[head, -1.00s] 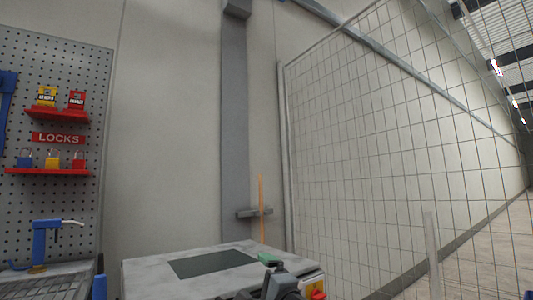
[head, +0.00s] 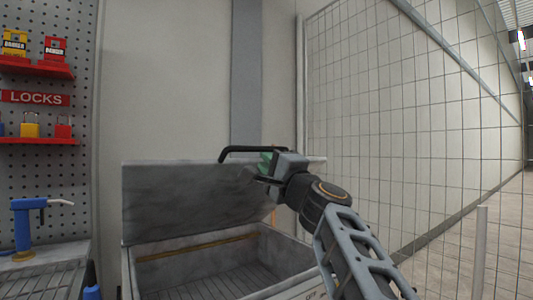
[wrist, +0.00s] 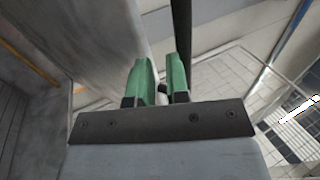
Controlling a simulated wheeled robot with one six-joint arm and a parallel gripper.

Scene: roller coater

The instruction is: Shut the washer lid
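The washer lid (head: 190,200) stands raised at the back of the open grey washer tub (head: 295,262) in the head view. A black bar handle (head: 240,149) runs along its upper edge, and shows in the wrist view as a dark bar (wrist: 182,25). My gripper (head: 266,163) is at the right part of this handle, by the lid's top edge. In the wrist view its two green fingers (wrist: 161,75) stand a narrow gap apart, with the bar behind the right finger. Whether they clamp the handle is unclear.
A wire mesh fence (head: 400,130) stands close on the right. At the left are a pegboard with red lock shelves (head: 35,140) and a bench with a blue tool (head: 28,225). A plain wall is behind the washer.

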